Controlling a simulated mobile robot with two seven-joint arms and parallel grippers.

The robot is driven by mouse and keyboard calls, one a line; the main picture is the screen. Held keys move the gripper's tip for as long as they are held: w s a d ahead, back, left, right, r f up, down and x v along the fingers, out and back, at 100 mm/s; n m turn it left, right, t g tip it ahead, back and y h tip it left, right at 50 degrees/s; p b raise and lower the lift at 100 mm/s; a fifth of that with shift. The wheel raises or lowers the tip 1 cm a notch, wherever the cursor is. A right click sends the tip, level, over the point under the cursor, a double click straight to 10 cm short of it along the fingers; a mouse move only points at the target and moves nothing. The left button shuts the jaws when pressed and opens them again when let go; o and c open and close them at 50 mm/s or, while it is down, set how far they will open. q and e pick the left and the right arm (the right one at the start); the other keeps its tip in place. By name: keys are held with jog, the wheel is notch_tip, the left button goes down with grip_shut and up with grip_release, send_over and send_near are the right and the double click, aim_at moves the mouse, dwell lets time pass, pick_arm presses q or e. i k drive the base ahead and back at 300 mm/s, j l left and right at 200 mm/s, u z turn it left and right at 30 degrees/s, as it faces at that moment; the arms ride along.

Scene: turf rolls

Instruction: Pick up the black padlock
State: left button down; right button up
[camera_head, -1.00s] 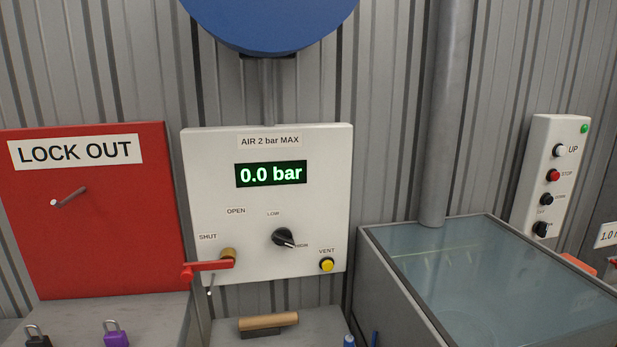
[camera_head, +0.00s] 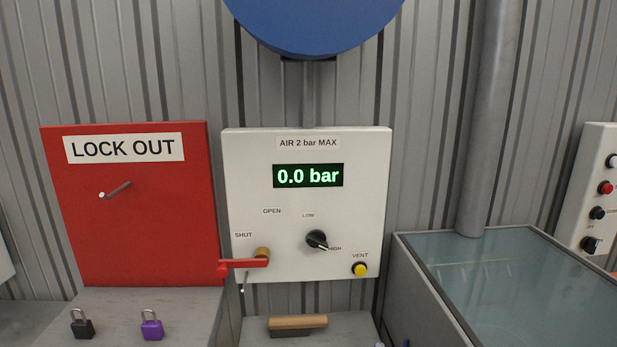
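The black padlock (camera_head: 82,329) stands upright on the grey shelf below the red LOCK OUT board, at the lower left of the head view. Its metal shackle points up. A purple padlock (camera_head: 151,329) stands to its right, apart from it. Neither of my grippers is in view.
The red LOCK OUT board (camera_head: 131,240) carries a metal peg (camera_head: 116,190). The grey shelf (camera_head: 187,312) has bare room around the padlocks. The white air panel (camera_head: 308,205) has a red lever (camera_head: 243,264) at its lower left. A glass-topped tank (camera_head: 500,280) stands at the right.

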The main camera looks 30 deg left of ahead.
aim_at(83, 329)
jog(key=u, duration=2.4)
